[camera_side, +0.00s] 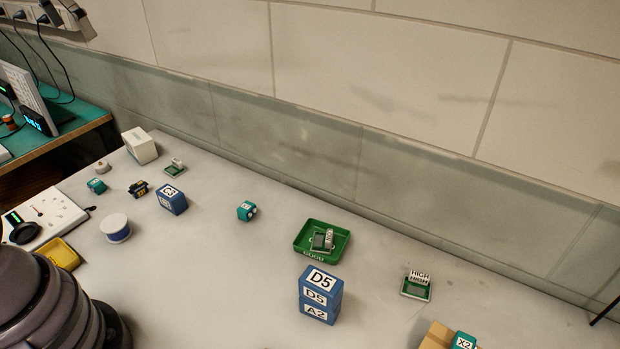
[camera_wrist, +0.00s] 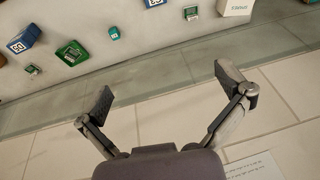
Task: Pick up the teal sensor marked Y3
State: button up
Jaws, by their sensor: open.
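A teal cube-shaped sensor (camera_side: 246,211) stands alone mid-bench in the side view, and a small teal block also shows in the wrist view (camera_wrist: 114,33). A second teal sensor (camera_side: 96,186) lies at the far left. A third (camera_side: 464,341), marked X2, sits on a tan block at the bottom edge. I cannot read Y3 on any of them; the marks on the first two are too small. My gripper (camera_wrist: 166,86) is open and empty in the wrist view, its fingers spread over the wall, apart from every sensor. It does not show in the side view.
A green tray (camera_side: 342,246) holds a small part. Stacked blue blocks (camera_side: 334,295) stand below it, a green board (camera_side: 416,286) to its right. Another blue block (camera_side: 172,198) and a white spool (camera_side: 116,228) stand left. The wall borders the bench's back. Bench around the middle sensor is clear.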

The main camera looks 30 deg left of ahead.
jog(key=s+d+t, duration=0.1)
jog(key=s+d, duration=0.5)
jog(key=d, duration=0.2)
jog(key=shift+s+f+t+h, duration=0.25)
jog(key=shift+s+t+h, duration=0.05)
jog(key=shift+t+h, duration=0.4)
jog(key=shift+t, duration=0.1)
jog(key=s+d+f, duration=0.1)
jog(key=s+d, duration=0.1)
jog(key=s, duration=0.1)
jog(key=s+d+f, duration=0.1)
jog(key=s+d, duration=0.1)
jog(key=shift+s+f, duration=0.25)
jog(key=shift+f, duration=0.05)
jog(key=shift+c, duration=0.3)
jog(key=shift+s+d+f, duration=0.15)
jog(key=shift+s+f, duration=0.05)
jog(key=shift+s, duration=0.1)
jog(key=shift+c, duration=1)
jog(key=c, duration=0.6)
jog(key=shift+o, duration=0.2)
